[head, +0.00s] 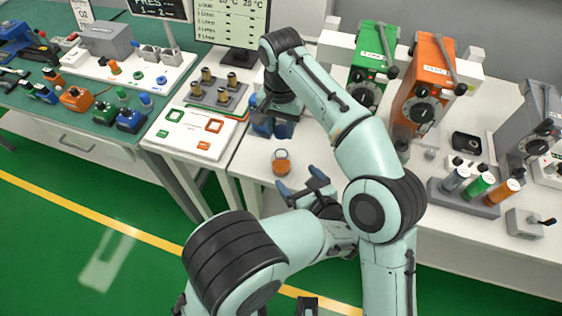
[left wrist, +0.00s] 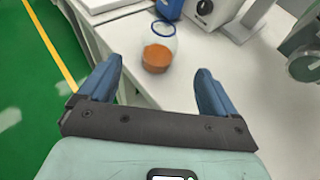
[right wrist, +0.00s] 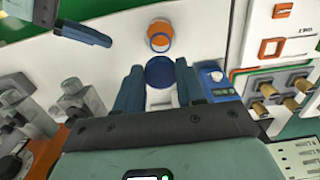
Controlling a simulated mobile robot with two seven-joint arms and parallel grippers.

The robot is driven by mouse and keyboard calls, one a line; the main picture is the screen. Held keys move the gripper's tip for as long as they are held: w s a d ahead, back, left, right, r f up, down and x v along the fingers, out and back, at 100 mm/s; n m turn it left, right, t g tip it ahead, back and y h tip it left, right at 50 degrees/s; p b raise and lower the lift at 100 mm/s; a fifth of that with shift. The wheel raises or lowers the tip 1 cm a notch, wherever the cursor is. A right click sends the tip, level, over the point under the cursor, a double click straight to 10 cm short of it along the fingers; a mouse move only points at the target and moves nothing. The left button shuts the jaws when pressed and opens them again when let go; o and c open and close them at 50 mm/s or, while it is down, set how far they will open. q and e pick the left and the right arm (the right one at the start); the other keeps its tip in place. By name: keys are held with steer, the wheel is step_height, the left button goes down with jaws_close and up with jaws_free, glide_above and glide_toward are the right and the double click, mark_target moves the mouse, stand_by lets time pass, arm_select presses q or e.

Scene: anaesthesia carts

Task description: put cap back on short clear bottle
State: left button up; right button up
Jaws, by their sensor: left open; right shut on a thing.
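The short clear bottle (head: 281,162) with orange contents stands upright on the white table near its front-left edge. In the left wrist view the bottle (left wrist: 157,57) shows a blue ring at its open top. My left gripper (head: 300,181) is open and empty, its fingers pointing toward the bottle but apart from it. My right gripper (head: 272,128) is shut on the round blue cap (right wrist: 160,72), farther back on the table than the bottle. In the right wrist view the bottle (right wrist: 159,36) stands beyond the cap, apart from it. The cap is hidden in the head view.
A blue device (right wrist: 216,82) stands close beside my right gripper. Green (head: 372,68) and orange (head: 425,85) vaporizer units stand behind, to the right. A rack with brass fittings (head: 216,95) is at the left. The table around the bottle is clear.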

mark_target(280, 159)
arm_select(q)
steer(key=x, duration=1.1)
steer(key=shift+w+f, duration=0.1)
steer(key=shift+f, duration=0.05)
steer(key=shift+c, duration=0.3)
steer(key=c, duration=1.5)
arm_select(e)
steer(key=shift+f, duration=2.55)
steer(key=shift+f, duration=0.9)
steer(key=shift+f, duration=0.5)
